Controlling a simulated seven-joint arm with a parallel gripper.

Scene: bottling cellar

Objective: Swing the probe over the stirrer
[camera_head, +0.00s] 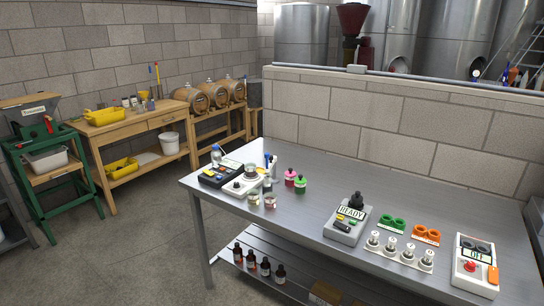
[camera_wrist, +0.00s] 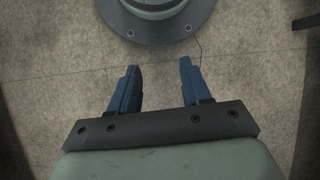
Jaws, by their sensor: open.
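A white unit with a dark knob (camera_head: 238,187), which looks like the stirrer, sits near the left end of the metal table. A small round vessel (camera_head: 251,170) appears to stand on its back part. A dark-panelled box (camera_head: 219,173) is just to its left. A slim upright piece with a blue top (camera_head: 267,160) stands behind and right of the white unit; it may be the probe, but it is too small to tell. My gripper (camera_wrist: 158,80) shows only in the wrist view, open and empty, above the bare floor and away from the table objects.
The metal table (camera_head: 300,215) also carries pink (camera_head: 290,177) and green (camera_head: 300,184) bottles, small jars (camera_head: 269,201), a READY unit (camera_head: 347,220), green and orange holders, white-topped pieces and an OFF box (camera_head: 475,266). A block wall (camera_head: 400,130) stands behind.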

